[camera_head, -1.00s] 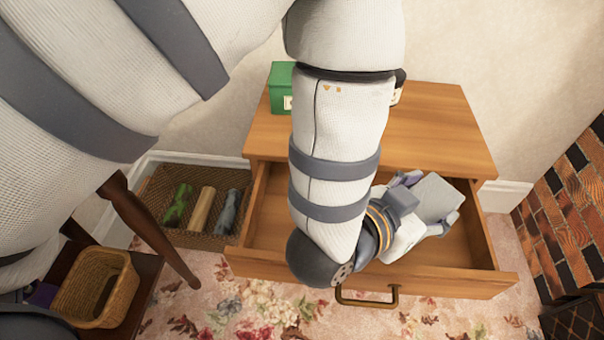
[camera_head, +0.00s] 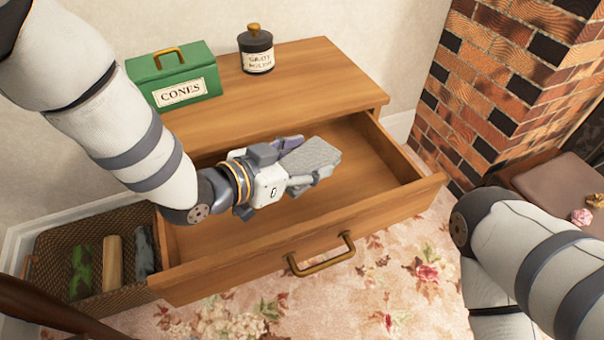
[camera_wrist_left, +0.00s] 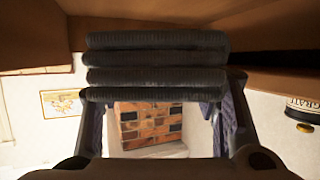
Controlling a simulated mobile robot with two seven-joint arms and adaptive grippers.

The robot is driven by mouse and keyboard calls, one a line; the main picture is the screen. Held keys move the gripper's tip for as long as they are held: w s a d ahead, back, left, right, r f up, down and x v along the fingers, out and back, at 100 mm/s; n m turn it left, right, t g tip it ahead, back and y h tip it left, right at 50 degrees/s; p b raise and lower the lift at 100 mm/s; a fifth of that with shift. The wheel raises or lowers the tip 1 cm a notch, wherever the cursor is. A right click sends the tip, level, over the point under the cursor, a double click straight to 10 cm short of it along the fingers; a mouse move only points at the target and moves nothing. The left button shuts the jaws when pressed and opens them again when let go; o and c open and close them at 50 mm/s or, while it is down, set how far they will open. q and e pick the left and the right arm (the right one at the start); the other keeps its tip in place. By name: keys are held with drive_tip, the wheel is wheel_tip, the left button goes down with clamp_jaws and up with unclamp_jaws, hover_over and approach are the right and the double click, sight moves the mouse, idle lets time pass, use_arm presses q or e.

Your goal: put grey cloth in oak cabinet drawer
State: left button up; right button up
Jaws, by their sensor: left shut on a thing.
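The grey cloth (camera_head: 318,152) is folded into a thick pad. My left gripper (camera_head: 305,168) is shut on it and holds it over the open oak cabinet drawer (camera_head: 395,205), within the drawer's outline. In the left wrist view, the folded layers of the cloth (camera_wrist_left: 155,62) span between the two fingers, with brown wood close beyond. I cannot tell whether the cloth touches the drawer bottom. The oak cabinet (camera_head: 315,85) stands against the wall, and its drawer is pulled out. My right arm shows at the right edge, but its gripper is out of view.
A green cones box (camera_head: 175,75) and a dark-lidded jar (camera_head: 256,50) stand on the cabinet top. A wicker basket (camera_head: 110,299) with several rolled items is left of the drawer. A brick fireplace (camera_head: 510,85) rises at right. The drawer's right part is empty.

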sight(304, 171)
use_arm(q)
drive_tip(key=f, duration=0.1)
drive_tip(key=f+b, duration=0.1)
drive_tip(key=f, duration=0.2)
drive_tip(key=shift+w+a, duration=0.1)
drive_tip(key=shift+w, duration=0.2)
drive_tip(key=shift+r, duration=0.15)
drive_tip(key=shift+f+b, duration=0.3)
drive_tip(key=shift+f, duration=0.3)
drive_tip(key=o, duration=1.1)
